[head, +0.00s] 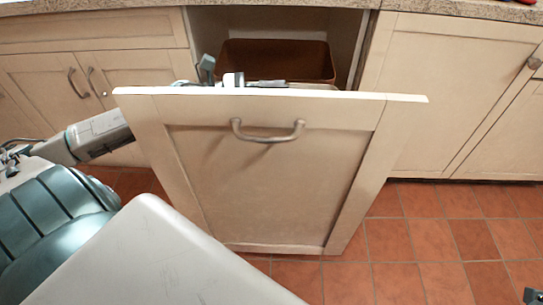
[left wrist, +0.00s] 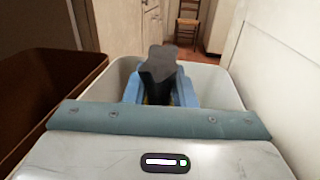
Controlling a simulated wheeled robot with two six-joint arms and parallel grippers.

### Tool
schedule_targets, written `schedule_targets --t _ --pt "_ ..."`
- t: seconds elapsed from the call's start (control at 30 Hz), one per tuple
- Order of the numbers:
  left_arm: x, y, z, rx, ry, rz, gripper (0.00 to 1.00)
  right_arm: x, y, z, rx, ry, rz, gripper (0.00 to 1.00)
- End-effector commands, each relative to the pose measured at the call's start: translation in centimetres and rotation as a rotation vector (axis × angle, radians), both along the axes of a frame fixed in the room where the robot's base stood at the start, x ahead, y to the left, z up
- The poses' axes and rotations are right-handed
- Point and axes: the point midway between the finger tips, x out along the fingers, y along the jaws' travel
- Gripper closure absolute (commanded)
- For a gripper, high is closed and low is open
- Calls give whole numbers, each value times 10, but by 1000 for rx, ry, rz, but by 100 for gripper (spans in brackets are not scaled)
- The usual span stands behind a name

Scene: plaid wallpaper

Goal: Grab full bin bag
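My left arm comes in from the left in the head view. My left gripper (head: 232,80) is behind the top edge of the pulled-out drawer front (head: 265,185), which hides its lower part. In the left wrist view its dark finger (left wrist: 158,75) reaches over a light grey bin (left wrist: 226,88). Blue pieces (left wrist: 132,90) show on both sides of the finger, inside the bin. I cannot tell whether they are a bag or gripper parts. No full bag is clearly visible. A dark piece (head: 533,296) in the head view's bottom right corner may be my right gripper.
A brown bin (head: 275,60) stands behind in the cabinet opening. The drawer front has a metal handle (head: 267,130). Closed cabinets flank it under a granite counter (head: 440,8). Tiled floor (head: 400,250) is open to the right. A wooden chair (left wrist: 188,22) stands far off.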

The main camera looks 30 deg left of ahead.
Motion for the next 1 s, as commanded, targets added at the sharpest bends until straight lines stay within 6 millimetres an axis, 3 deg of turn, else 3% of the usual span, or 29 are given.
schedule_targets --t 0.03,0.1,1.0 --pt "0 0 0 0 0 0 89 0 0 0 0 1 0 64" --pt "0 0 0 0 0 0 100 0 0 0 0 1 0 64" --pt "0 0 0 4 -3 1 100 0 0 0 0 1 0 64"
